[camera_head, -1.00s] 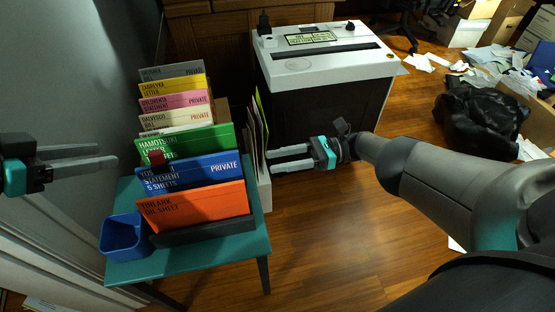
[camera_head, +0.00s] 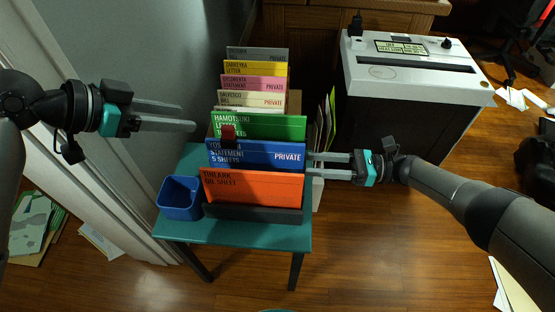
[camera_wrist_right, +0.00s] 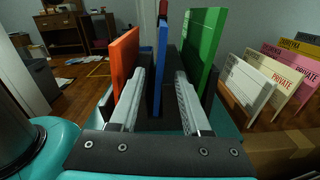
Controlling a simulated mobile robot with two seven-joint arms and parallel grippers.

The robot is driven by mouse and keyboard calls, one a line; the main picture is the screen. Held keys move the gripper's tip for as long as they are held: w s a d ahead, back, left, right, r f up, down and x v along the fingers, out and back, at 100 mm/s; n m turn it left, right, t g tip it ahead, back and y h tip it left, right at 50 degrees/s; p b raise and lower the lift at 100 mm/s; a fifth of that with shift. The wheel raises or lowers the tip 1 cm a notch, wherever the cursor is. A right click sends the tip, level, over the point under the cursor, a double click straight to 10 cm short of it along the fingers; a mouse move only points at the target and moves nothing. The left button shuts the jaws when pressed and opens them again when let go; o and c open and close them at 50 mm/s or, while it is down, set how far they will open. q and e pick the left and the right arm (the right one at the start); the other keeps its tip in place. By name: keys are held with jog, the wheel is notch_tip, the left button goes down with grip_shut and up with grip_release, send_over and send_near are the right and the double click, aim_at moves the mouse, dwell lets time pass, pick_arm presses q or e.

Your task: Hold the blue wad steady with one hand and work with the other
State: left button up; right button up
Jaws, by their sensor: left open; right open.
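The blue wad (camera_head: 262,154) stands upright in a dark holder between an orange folder (camera_head: 255,188) and a green folder (camera_head: 262,124). It has a red clip (camera_head: 229,136) on its upper left edge. My right gripper (camera_head: 312,165) is at the right edge of the blue wad. In the right wrist view its open fingers (camera_wrist_right: 160,95) have the blue wad (camera_wrist_right: 161,60) between them, with gaps showing on both sides. My left gripper (camera_head: 190,115) is open and empty, left of the folders and apart from them.
The folders stand on a teal table (camera_head: 240,234) with a blue bin (camera_head: 180,199) at its left. More folders (camera_head: 252,84) stand behind. A white-topped shredder (camera_head: 412,62) stands at the back right. A wall is close on the left. Floor in front is clear.

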aim_at(278, 162)
jog(key=a, duration=0.3)
jog(key=w+a, duration=0.1)
jog(key=a, duration=0.5)
jog(key=shift+w+a, duration=0.15)
jog(key=shift+w, duration=0.15)
grip_shut()
